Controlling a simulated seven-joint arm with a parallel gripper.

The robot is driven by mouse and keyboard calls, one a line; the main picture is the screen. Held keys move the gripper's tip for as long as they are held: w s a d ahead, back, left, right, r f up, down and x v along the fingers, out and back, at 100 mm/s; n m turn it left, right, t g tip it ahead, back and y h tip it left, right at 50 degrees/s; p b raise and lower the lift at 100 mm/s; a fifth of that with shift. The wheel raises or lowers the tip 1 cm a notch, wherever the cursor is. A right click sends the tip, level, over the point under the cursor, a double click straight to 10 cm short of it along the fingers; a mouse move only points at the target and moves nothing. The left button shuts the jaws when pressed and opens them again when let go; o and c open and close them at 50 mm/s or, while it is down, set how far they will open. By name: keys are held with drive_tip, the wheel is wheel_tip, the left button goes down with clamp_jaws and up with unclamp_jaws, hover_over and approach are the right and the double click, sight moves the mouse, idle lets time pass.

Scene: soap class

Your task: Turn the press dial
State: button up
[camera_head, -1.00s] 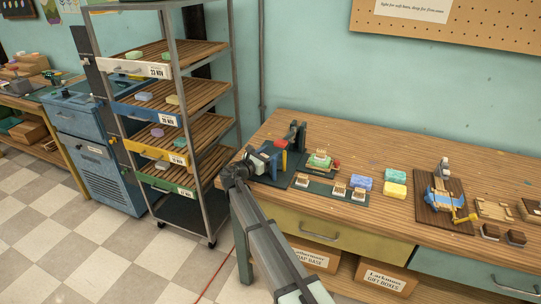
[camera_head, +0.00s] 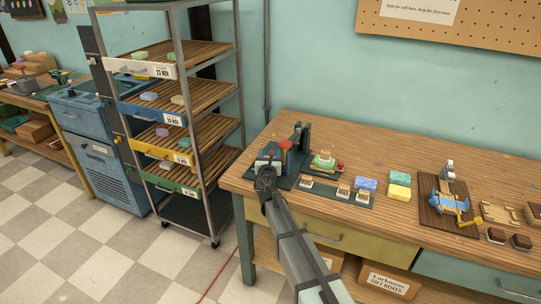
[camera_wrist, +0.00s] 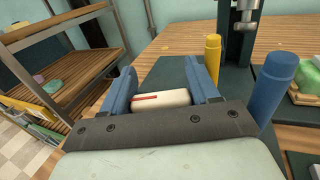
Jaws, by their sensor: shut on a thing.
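The press (camera_head: 304,142) stands at the left end of the workbench, dark green, with an upright frame at its back. Its base plate (camera_wrist: 172,70) and part of its frame (camera_wrist: 236,45) show in the wrist view. The dial (camera_wrist: 162,98) is a pale cream round piece with a red mark, low on the near part of the press. My gripper (camera_wrist: 162,80) has its two blue fingers on either side of the dial and is shut on it. In the head view my gripper (camera_head: 267,164) is at the press's left front, and the dial is hidden.
A yellow post (camera_wrist: 213,62) and a blue post (camera_wrist: 274,88) stand close to the right of my gripper. A green strip (camera_head: 325,190) with small blocks lies right of the press. A slatted rack (camera_head: 185,100) stands to the left.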

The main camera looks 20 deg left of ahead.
drive_tip(key=shift+y, duration=0.3)
drive_tip(key=o, duration=1.1)
drive_tip(key=shift+o, duration=0.2)
drive_tip(key=shift+s, duration=0.15)
drive_tip(key=v, duration=1.3)
drive_tip(key=shift+s+d+r, duration=0.1)
drive_tip(key=shift+s+d, duration=0.05)
drive_tip(key=shift+s, duration=0.1)
